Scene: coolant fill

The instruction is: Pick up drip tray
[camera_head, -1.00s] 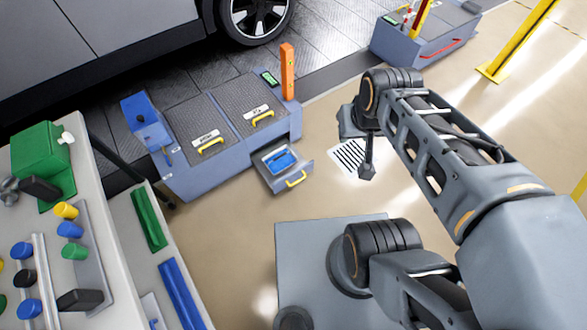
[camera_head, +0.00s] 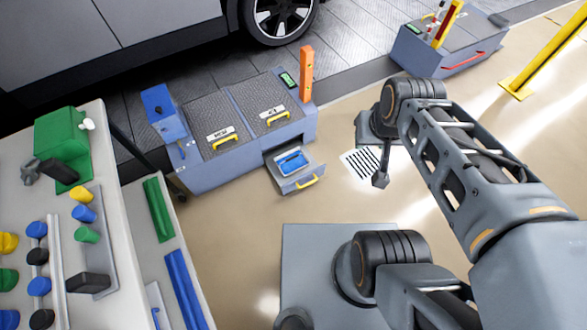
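A small blue object (camera_head: 291,161), apparently the drip tray, lies inside an open drawer (camera_head: 305,181) with a yellow handle. The drawer sticks out of the front of a blue-grey cabinet (camera_head: 219,170). My gripper (camera_head: 380,180) hangs at the end of my arm, to the right of the drawer and apart from it. Only a dark narrow part of it shows, pointing down. Its fingers cannot be told apart, and the rest is hidden behind the wrist.
The cabinet top has two dark lids with yellow handles and an orange post (camera_head: 307,75). A workbench (camera_head: 112,195) with coloured caps stands at left. A second cabinet (camera_head: 445,55) and yellow post (camera_head: 545,55) are at back right. Floor before the drawer is clear.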

